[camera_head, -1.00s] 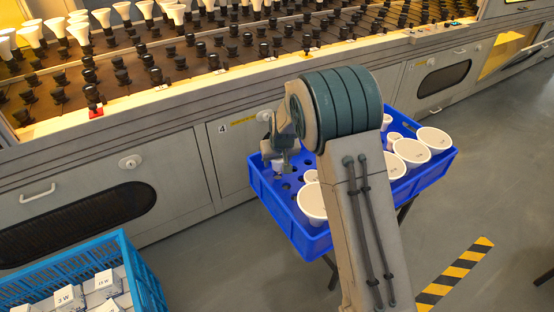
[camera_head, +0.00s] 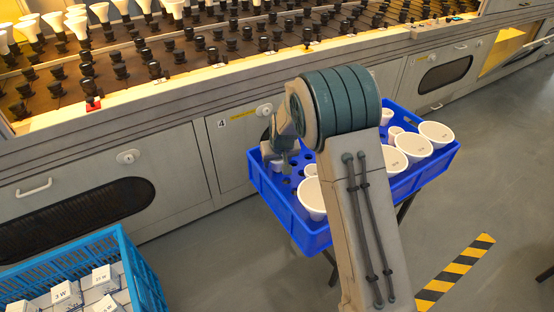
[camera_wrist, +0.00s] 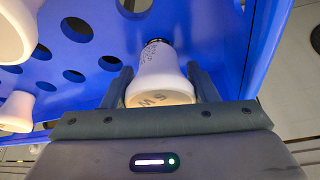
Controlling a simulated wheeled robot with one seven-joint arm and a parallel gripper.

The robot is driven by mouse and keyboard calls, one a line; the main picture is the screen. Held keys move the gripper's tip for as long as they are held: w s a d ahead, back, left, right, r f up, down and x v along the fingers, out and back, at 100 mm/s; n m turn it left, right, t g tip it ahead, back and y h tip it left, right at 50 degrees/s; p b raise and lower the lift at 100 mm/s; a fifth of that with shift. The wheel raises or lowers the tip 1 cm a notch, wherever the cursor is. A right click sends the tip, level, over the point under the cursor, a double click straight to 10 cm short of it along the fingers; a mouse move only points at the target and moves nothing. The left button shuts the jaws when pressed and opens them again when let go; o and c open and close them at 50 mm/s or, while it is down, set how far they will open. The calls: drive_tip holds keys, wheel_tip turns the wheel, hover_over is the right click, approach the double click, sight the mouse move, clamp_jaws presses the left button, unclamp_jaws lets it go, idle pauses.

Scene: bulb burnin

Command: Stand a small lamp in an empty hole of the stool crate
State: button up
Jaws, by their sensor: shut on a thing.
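A small white lamp (camera_wrist: 160,76) with a dark collar is between the fingers of my gripper (camera_wrist: 162,88) in the wrist view. Its wide marked face is toward the camera and its collar end points away, toward the blue stool crate (camera_wrist: 215,45). I cannot tell whether the collar touches the crate. Empty round holes (camera_wrist: 75,30) show left of the lamp. In the head view my gripper (camera_head: 278,160) is over the left part of the stool crate (camera_head: 320,243); the held lamp is mostly hidden there.
Large white lamps (camera_head: 312,199) stand in the crate near its front edge, others (camera_head: 437,132) at its right. The grey bench (camera_head: 180,150) with rows of sockets runs behind. A blue basket (camera_head: 140,265) of boxes is at lower left.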

drive_tip(key=shift+f, duration=0.45)
drive_tip(key=o, duration=1.1)
drive_tip(key=shift+c, duration=0.2)
drive_tip(key=p+v, duration=0.3)
drive_tip(key=v, duration=1.1)
drive_tip(key=shift+p, duration=0.35)
